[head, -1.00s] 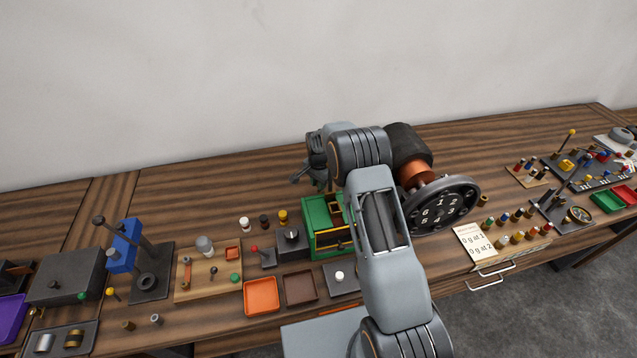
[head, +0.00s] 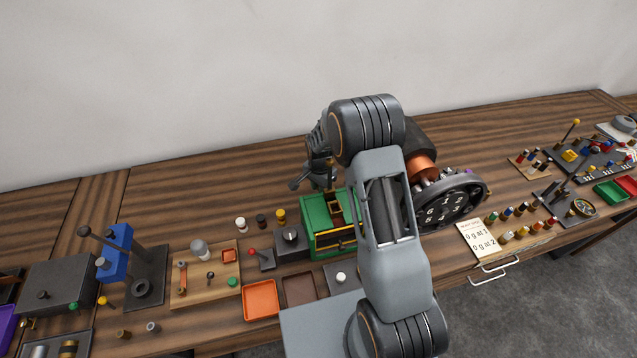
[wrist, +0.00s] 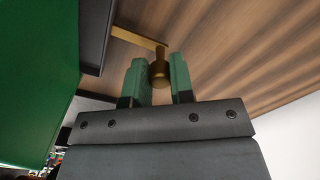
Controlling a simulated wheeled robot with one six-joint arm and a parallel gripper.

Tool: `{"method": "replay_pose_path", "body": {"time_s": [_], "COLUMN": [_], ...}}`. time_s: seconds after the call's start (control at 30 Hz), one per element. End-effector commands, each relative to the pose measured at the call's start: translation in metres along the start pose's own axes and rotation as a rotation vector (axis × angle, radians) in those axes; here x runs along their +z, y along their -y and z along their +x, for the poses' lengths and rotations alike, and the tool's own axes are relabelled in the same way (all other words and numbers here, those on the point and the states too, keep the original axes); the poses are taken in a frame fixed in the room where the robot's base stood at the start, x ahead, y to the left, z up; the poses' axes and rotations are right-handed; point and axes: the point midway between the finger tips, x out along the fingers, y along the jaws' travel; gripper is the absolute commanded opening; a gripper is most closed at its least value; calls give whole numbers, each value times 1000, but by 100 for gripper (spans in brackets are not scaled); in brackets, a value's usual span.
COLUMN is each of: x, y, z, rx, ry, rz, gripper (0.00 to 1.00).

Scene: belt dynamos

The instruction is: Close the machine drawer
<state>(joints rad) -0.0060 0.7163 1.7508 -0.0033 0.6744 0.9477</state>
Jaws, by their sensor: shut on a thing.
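The green machine (head: 322,238) stands on the bench, left of my arm in the head view, with brass bars on its open side. The wrist view shows a green wall (wrist: 35,75) at the left and a dark panel (wrist: 96,35) beside it. A brass bar (wrist: 135,37) ends in a round brass knob (wrist: 158,74). My gripper (wrist: 157,78) has its two green fingers on either side of this knob and is shut on it. In the head view my wrist is above and behind the machine. I cannot tell which part is the drawer.
A dark numbered dial (head: 452,208) stands right of my arm, close to it. A grey box with a knob (head: 290,240) sits left of the machine. An orange tray (head: 261,300) and a brown tray (head: 299,289) lie in front. Bench wood behind the machine is clear.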

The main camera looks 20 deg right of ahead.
Motion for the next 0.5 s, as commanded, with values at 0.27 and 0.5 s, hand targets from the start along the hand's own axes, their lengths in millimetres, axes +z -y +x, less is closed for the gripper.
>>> {"method": "replay_pose_path", "body": {"time_s": [0.27,0.5], "x": [-1,-2], "y": [0,-1], "z": [0,0], "rx": [-2,-1], "ry": [2,2], "rz": [7,8], "gripper": [36,48]}}
